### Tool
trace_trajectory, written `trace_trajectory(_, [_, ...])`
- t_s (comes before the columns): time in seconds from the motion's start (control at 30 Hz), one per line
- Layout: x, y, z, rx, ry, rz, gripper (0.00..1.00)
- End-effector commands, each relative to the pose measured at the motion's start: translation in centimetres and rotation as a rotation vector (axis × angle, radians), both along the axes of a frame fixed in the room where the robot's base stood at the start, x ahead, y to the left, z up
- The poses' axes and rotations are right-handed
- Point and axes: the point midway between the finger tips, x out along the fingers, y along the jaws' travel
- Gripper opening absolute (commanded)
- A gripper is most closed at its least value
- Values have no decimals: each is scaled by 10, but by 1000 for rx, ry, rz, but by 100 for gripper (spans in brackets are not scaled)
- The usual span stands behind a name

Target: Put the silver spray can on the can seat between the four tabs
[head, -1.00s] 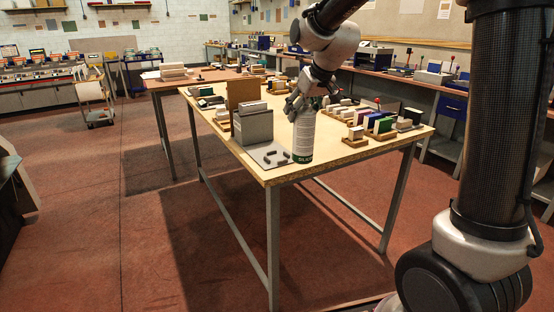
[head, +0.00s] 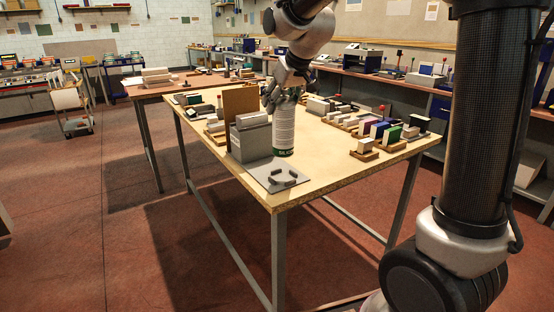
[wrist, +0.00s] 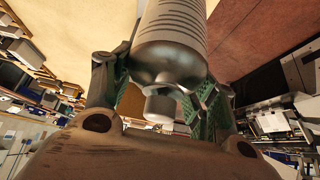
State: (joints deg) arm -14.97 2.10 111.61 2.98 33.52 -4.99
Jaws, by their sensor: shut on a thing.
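The silver spray can (head: 284,130), with a white and green label band near its base, is upright in my gripper (head: 283,97) in the head view. My gripper is shut on its top end, and in the wrist view the fingers (wrist: 160,92) are on both sides of the can's shoulder (wrist: 170,50). The can seat is a grey plate (head: 262,171) at the table's near corner with small dark tabs (head: 283,178). The can shows just behind the tabs; I cannot tell whether its base is raised or touching anything.
A grey box (head: 250,142) with a brown upright board (head: 240,101) stands close to the can's left. Wooden trays with blocks (head: 375,138) line the table's right side. Bare tabletop (head: 325,160) lies right of the can.

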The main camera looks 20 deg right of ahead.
Motion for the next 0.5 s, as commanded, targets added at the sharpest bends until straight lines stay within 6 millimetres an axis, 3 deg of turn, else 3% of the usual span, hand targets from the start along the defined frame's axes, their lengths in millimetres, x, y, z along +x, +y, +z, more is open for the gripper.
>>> trace_trajectory(0.2, [0,0,-40,-1,2,1,0])
trace_trajectory(0.5, [0,0,-72,-1,2,0,0])
